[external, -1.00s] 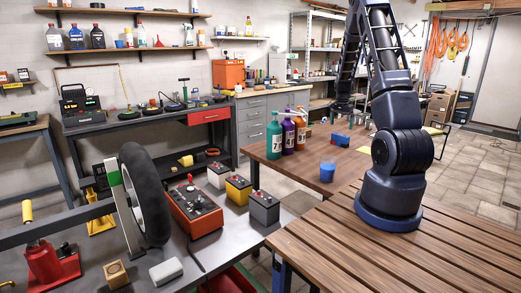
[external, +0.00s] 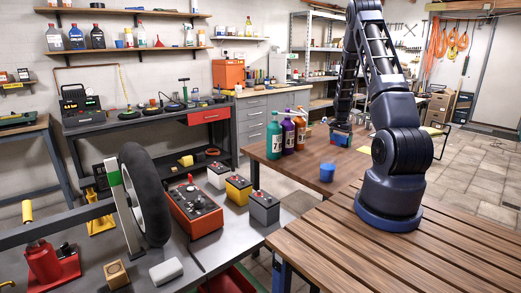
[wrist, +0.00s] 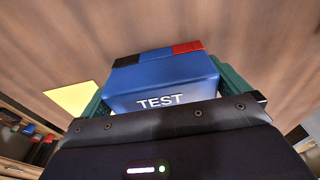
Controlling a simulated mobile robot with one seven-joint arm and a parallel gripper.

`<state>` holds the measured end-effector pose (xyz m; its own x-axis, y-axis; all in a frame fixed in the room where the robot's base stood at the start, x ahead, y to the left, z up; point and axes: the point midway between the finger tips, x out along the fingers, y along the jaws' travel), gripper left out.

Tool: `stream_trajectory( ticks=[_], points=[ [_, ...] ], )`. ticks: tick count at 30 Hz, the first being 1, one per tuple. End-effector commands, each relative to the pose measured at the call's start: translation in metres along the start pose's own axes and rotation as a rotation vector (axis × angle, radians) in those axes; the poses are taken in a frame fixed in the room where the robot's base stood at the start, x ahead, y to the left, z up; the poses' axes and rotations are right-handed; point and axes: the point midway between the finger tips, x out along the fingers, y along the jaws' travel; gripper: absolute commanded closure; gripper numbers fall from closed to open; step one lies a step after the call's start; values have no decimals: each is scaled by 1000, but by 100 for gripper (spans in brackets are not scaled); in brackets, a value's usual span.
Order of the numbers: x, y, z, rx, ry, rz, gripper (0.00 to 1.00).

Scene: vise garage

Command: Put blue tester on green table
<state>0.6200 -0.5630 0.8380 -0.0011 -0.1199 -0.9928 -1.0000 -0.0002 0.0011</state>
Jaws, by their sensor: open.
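The blue tester (external: 340,140) is a small blue box with red and black corners and the word TEST on it. It sits on the brown wooden table (external: 300,169), right of the bottles. My gripper (external: 341,127) is down over it in the external view. In the wrist view the tester (wrist: 165,82) lies between the open green fingers (wrist: 163,90), one on each side. I cannot tell whether the fingers touch it. No clearly green table shows in these views.
Teal, purple and orange bottles (external: 287,134) stand left of the tester on the same table. A blue cup (external: 327,172) stands near its front. A yellow sheet (wrist: 72,99) lies beside the tester. A grey bench (external: 205,248) with a red charger (external: 193,207) and batteries is at left.

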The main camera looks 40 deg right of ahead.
Motion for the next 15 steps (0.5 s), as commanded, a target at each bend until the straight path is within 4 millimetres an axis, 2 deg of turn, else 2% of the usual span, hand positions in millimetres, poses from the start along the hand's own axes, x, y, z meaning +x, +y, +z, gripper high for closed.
stream_trajectory(
  ticks=[6,12,15],
  points=[
    [1,0,0,0,1,-1,0],
    [0,0,0,1,1,-1,37],
    [0,0,0,1,1,-1,37]
  ],
)
